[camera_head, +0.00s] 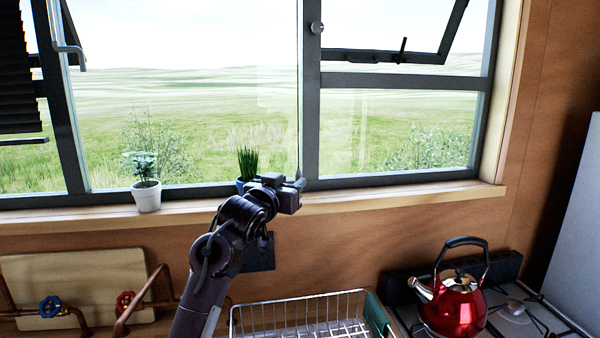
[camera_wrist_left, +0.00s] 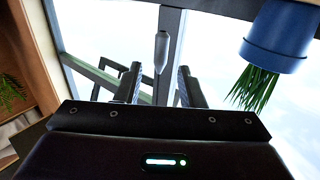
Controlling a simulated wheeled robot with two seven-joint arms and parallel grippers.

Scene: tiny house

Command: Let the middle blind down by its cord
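My left gripper (camera_head: 292,190) is at the window, beside the plant in the blue pot and in front of the sill. In the left wrist view its two fingers (camera_wrist_left: 158,88) stand apart, so it is open. A small grey cord pull (camera_wrist_left: 162,52) shows between and beyond the fingertips; contact cannot be told. In the head view a thin pale cord (camera_head: 298,100) hangs down the window to the gripper, its pull (camera_head: 299,170) at the fingers. The middle blind itself is not in view. My right gripper is not in view.
A dark lowered blind (camera_head: 18,75) hangs at far left. On the sill (camera_head: 400,196) stand a white potted plant (camera_head: 147,195) and a blue pot (camera_wrist_left: 280,40) with grass, close to the gripper. Below are a dish rack (camera_head: 300,315), red kettle (camera_head: 455,305) and pipes with valves (camera_head: 125,303).

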